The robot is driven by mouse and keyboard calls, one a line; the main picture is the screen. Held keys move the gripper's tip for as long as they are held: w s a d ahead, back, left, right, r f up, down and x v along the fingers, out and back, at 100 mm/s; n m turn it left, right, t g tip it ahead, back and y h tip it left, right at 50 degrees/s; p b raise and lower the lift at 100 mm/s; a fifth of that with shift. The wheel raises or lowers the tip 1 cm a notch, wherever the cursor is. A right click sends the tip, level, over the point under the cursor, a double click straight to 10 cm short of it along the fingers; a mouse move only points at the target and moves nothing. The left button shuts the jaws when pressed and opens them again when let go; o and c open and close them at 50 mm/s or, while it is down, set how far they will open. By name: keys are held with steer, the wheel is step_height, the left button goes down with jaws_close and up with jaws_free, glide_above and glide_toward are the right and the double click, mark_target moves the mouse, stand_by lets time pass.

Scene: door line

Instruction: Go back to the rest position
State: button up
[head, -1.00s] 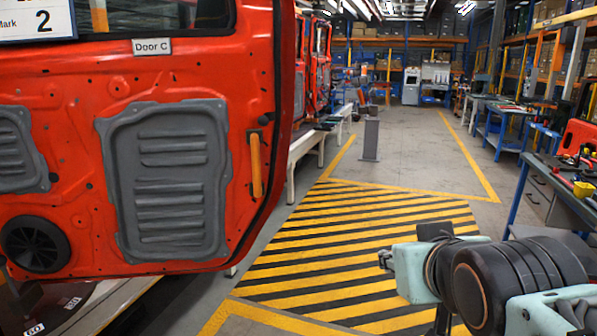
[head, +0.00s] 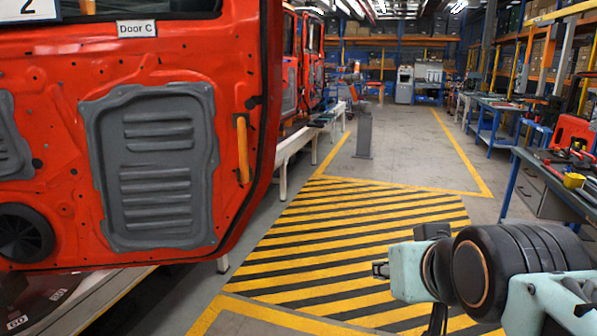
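My arm reaches in from the lower right of the head view, with black joint covers and pale teal links.
Yellow and black hatching (head: 350,235) covers open floor between the door and my arm. A grey post (head: 364,135) stands beyond it. Shelving stands at the back.

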steer(key=s+a+f+g+p, duration=0.25)
steer(key=s+f+g, duration=0.25)
steer(key=s+f, duration=0.3)
step_height(320, 180, up, 13)
steer(key=p, duration=1.1)
steer(key=shift+s, duration=0.15)
